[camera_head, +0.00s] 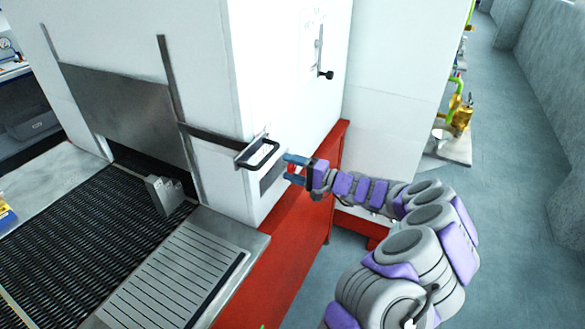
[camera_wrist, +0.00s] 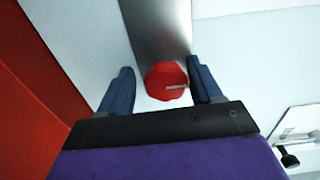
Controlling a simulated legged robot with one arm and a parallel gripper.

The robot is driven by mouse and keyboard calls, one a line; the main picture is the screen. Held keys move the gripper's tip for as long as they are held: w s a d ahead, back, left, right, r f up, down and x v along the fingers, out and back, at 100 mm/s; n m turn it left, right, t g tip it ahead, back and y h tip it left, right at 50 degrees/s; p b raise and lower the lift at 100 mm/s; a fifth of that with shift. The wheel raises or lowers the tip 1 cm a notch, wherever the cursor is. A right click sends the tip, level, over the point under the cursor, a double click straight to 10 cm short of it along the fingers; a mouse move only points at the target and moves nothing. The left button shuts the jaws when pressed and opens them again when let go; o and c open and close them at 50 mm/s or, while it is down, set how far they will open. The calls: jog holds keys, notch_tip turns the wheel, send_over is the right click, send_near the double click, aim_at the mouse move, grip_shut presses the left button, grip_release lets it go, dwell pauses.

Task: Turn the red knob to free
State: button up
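The red knob (camera_wrist: 164,84) sits on a grey metal panel (camera_wrist: 158,28) in the wrist view, with a pale pointer mark on its right half. My gripper (camera_wrist: 163,86) is open, with one blue finger on each side of the knob. The right finger is close to the knob; a wider gap shows at the left finger. I cannot tell whether the right finger touches it. In the head view my gripper (camera_head: 289,170) is at the white machine's side panel, and a bit of the red knob (camera_head: 291,168) shows between the fingers.
A black handle (camera_head: 257,153) sticks out from the white machine (camera_head: 285,70) just left of my gripper. A black lever knob (camera_head: 327,74) is higher on the same wall. A red base (camera_head: 290,250) runs below. A dark mesh belt (camera_head: 80,230) lies at left.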

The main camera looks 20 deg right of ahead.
jog(key=shift+o, duration=0.4)
jog(key=shift+r, duration=0.15)
jog(key=shift+d, duration=0.1)
jog(key=shift+s+d, duration=0.2)
jog(key=shift+s, duration=0.05)
jog(key=p+v, duration=0.3)
jog(key=v, duration=1.3)
jog(key=shift+s+d, duration=0.25)
jog(key=shift+d, duration=0.05)
jog(key=shift+a, duration=0.1)
